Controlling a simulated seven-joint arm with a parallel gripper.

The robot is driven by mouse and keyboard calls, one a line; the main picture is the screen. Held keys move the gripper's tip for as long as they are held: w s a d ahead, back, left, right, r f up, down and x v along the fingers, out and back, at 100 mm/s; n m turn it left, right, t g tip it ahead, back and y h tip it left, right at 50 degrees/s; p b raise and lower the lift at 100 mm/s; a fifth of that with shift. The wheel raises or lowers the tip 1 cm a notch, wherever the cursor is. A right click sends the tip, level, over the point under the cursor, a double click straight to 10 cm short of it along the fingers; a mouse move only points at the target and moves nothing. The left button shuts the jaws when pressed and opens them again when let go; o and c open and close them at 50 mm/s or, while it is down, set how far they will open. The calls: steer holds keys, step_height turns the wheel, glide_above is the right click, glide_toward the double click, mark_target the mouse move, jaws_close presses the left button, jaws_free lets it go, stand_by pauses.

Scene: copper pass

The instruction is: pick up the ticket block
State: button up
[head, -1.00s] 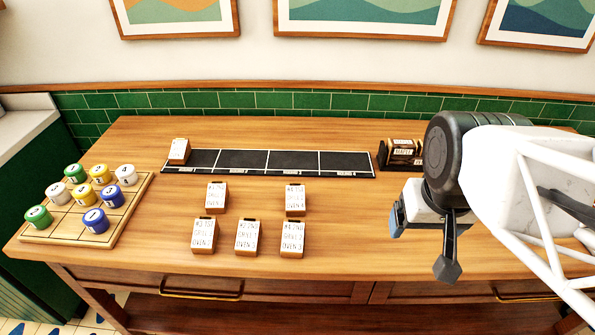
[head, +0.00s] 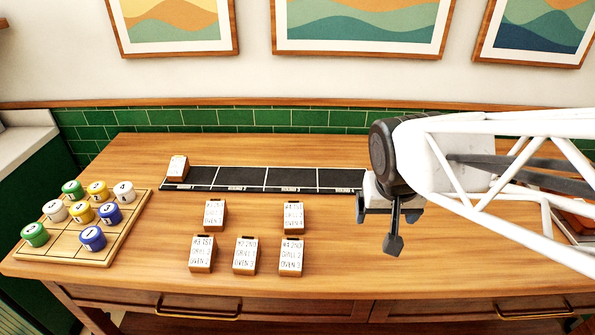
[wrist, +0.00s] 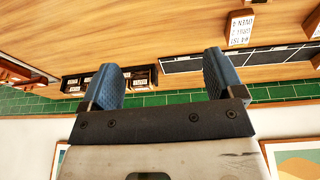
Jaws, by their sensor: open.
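Several wooden ticket blocks with white printed faces stand on the table, and which one is meant I cannot tell. In the head view the back row has a left block (head: 215,214) and a right block (head: 293,216). The front row has a left block (head: 202,253), a middle block (head: 245,255) and a right block (head: 291,255). Another block (head: 177,168) stands at the left end of the black strip. My gripper (head: 390,228) is open and empty, right of the blocks and apart from them. The wrist view shows its blue fingers (wrist: 161,85) spread, with one block (wrist: 240,27) beyond them.
The black sectioned strip (head: 245,178) lies along the back of the table. A wooden board (head: 65,247) with coloured numbered pieces is at the left. Dark holders with blocks (wrist: 140,79) show in the wrist view. The table's front middle is clear.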

steer(key=w+a+f, duration=0.5)
steer(key=w+a, duration=0.3)
steer(key=w, duration=0.1)
steer(key=t, duration=0.1)
glide_toward(294, 212)
step_height(294, 212, down, 2)
steer(key=shift+w+f+n+y, duration=0.15)
steer(key=shift+n+y, duration=0.25)
steer(key=shift+d, duration=0.1)
steer(key=shift+x, duration=1.3)
steer(key=shift+w+f, duration=0.1)
steer(key=shift+w+x, duration=0.1)
steer(key=shift+x, duration=1.15)
steer(key=shift+w+x, duration=0.15)
steer(key=shift+x, duration=1.05)
steer(key=shift+d, duration=0.15)
steer(key=shift+c, duration=0.4)
